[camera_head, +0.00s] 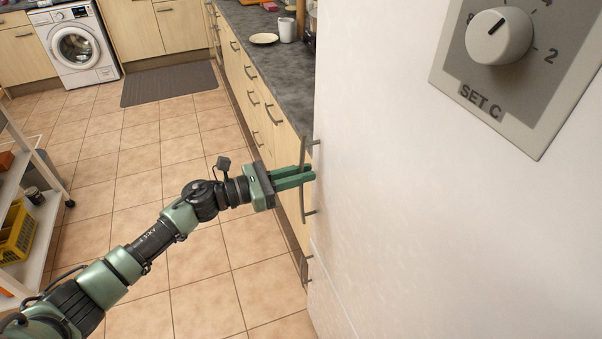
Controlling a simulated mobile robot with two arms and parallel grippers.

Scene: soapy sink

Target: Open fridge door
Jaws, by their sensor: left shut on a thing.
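The fridge door (400,150) is a large white panel on the right side of the view. It looks shut, with its face seen at a steep angle. A grey upright bar handle (304,204) stands off the door's left edge. My left gripper (308,177) reaches in from the left, level with the middle of the handle. Its green fingers are shut on the handle, and their tips hide part of it. My right gripper is not in view.
A control dial (499,36) sits on a grey panel at upper right. Wooden drawers (255,95) under a dark worktop (275,55) run behind the handle. A shelf cart (28,190) stands at far left. The tiled floor (190,270) in the middle is clear.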

